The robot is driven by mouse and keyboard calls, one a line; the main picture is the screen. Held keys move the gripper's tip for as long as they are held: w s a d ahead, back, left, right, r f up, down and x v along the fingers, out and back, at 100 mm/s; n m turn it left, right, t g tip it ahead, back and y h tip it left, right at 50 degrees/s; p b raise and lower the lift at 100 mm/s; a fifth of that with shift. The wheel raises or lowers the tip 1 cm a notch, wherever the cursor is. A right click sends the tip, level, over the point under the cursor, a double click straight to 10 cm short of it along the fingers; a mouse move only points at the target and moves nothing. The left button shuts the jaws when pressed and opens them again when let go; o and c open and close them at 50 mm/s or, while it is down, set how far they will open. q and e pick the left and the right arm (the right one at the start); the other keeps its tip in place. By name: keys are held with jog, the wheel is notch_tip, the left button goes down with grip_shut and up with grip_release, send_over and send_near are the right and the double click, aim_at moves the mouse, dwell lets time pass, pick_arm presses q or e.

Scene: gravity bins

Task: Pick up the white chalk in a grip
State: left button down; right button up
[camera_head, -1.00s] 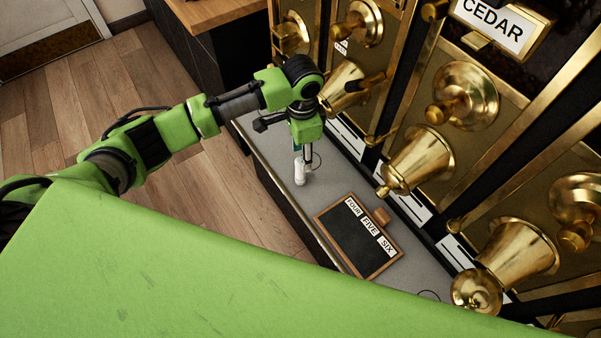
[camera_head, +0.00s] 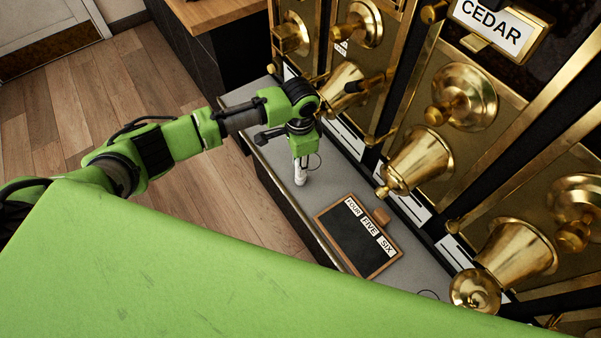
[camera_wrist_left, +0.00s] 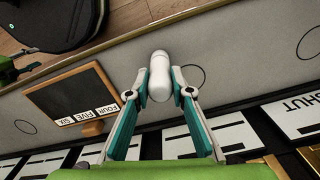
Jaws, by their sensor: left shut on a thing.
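The white chalk (camera_wrist_left: 159,77) is a short white rounded cylinder. It stands upright over the grey shelf in the head view (camera_head: 300,172). My left gripper (camera_head: 300,161) has come down over it from above. In the left wrist view the two fingertips (camera_wrist_left: 159,88) press on the chalk from both sides, so the gripper is shut on it. I cannot tell whether the chalk's base still touches the shelf.
A small wood-framed slate (camera_head: 357,243) labelled FOUR, FIVE, SIX lies on the grey shelf (camera_head: 322,188) nearby. Brass bin spouts (camera_head: 420,160) overhang the shelf on the right. My green body covers the lower left.

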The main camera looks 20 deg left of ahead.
pick_arm(q)
jog(key=shift+r, duration=0.2)
jog(key=shift+w+r, duration=0.1)
jog(key=shift+r, duration=0.15)
notch_tip(320, 180, up, 2)
jog(key=shift+r, duration=0.15)
jog(key=s+d+r, duration=0.5)
jog(key=s+r, duration=0.5)
jog(key=s, duration=0.3)
jog(key=shift+d, duration=0.2)
dwell(0.6)
